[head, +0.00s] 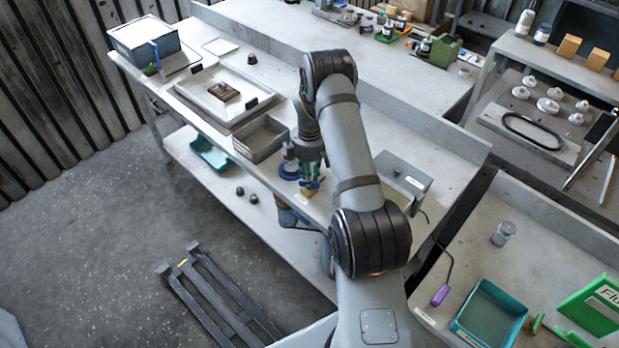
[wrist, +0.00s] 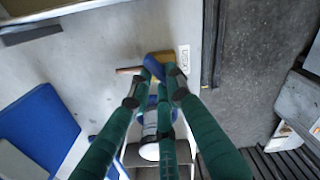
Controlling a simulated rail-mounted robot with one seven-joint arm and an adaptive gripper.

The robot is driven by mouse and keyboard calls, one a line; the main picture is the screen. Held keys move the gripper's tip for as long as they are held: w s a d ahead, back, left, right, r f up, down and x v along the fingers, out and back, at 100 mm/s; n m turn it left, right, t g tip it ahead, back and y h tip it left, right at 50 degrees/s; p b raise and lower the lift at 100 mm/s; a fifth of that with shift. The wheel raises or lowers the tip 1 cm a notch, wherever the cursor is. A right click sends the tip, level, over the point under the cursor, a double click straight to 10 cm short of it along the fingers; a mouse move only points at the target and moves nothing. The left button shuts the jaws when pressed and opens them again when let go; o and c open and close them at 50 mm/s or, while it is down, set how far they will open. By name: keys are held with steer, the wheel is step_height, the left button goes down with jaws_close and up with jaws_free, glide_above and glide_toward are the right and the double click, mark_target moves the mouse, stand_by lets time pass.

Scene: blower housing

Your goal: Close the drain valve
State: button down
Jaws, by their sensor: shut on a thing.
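The drain valve (wrist: 161,57) has a yellow brass-coloured body and a blue handle (wrist: 152,67). In the wrist view it lies at the upper middle, beside a small white label (wrist: 184,58) near the bench edge. My gripper (wrist: 163,75) has green fingers with dark grey tips, and it is shut on the blue handle. In the head view, my gripper (head: 311,176) is low over the front edge of the bench, and the yellow valve body (head: 310,191) shows just below it. My fingers hide part of the handle, so its exact angle is hard to tell.
A grey open bin (head: 262,138) and a large tray (head: 222,92) stand left of my gripper. A blue round-based item (head: 289,168) is close on its left. A grey box (head: 403,180) stands to the right. The floor in front is mostly clear, apart from a dark pallet-like frame (head: 222,300).

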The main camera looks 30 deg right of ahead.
steer(key=shift+f+m+b, duration=0.1)
steer(key=shift+m+b, duration=0.2)
steer(key=shift+b, duration=0.1)
steer(key=m+b, duration=0.2)
steer(key=b, duration=0.1)
steer(key=shift+f, duration=0.1)
steer(key=shift+s+d+r+m+b, duration=0.1)
steer(key=shift+m+b, duration=0.8)
steer(key=shift+m, duration=0.2)
steer(key=shift+r+m+b, duration=0.1)
steer(key=shift+m+b, duration=0.75)
steer(key=shift+m, duration=0.25)
steer(key=c, duration=1.7)
jaws_free()
steer(key=shift+c, duration=0.2)
steer(key=shift+o, duration=0.5)
